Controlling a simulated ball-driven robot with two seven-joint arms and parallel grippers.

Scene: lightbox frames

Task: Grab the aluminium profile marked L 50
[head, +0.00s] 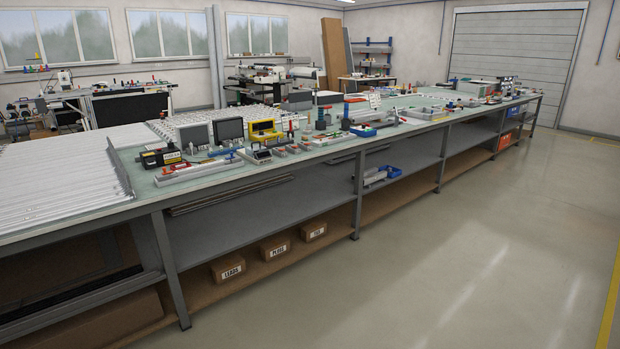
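Many long, pale metal profiles (55,190) lie side by side on the near left end of the long workbench (330,157). More pale strips (90,137) lie behind them. A few long bars (230,194) rest on the shelf under the bench top. No L 50 marking is readable on any of them from here, so I cannot tell which profile bears it. Neither of my grippers is in view.
The bench top is crowded with tools, a black and yellow device (161,157), dark screens (231,129) and a yellow case (264,130). Labelled cardboard boxes (228,268) stand on the bottom shelf. The floor (460,250) on the right is clear.

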